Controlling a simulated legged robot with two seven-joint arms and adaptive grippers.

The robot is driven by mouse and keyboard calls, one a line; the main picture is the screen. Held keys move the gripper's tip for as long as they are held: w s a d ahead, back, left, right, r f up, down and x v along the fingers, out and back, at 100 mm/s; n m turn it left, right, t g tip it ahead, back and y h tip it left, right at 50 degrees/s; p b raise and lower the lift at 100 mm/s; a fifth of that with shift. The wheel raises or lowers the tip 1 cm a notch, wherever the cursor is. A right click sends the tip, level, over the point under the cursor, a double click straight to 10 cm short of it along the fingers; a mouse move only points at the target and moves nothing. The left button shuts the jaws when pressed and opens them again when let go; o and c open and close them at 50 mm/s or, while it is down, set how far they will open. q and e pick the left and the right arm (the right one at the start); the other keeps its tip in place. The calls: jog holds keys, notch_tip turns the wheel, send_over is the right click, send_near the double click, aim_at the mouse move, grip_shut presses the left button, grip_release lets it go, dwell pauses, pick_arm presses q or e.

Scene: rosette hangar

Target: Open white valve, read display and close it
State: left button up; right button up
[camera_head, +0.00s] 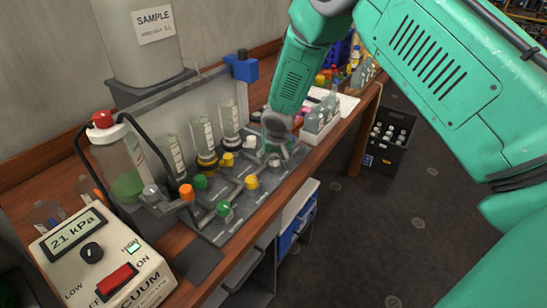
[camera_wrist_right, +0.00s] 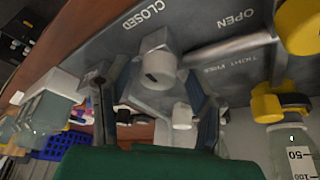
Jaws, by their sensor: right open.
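The white valve (camera_wrist_right: 158,66) shows in the wrist view as a white knob on a grey panel marked CLOSED and OPEN. My right gripper (camera_wrist_right: 156,92) is open, its two fingers spread on either side below the knob. I cannot tell whether they touch it. In the head view the right gripper (camera_head: 284,150) is at the far right end of the valve panel, by a white knob (camera_head: 250,142). The display (camera_head: 76,231) on the vacuum box reads 21 kPa. My left gripper is not in view.
Yellow, green and orange knobs (camera_head: 187,192) and glass cylinders (camera_head: 204,141) stand along the panel. A red-capped bottle (camera_head: 116,158) with black hoses is at the left. A rack of bottles (camera_head: 320,118) stands close beyond the gripper.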

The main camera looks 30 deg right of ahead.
jog(key=c, duration=0.4)
grip_shut()
jog(key=shift+d, duration=0.15)
jog(key=shift+s, duration=0.1)
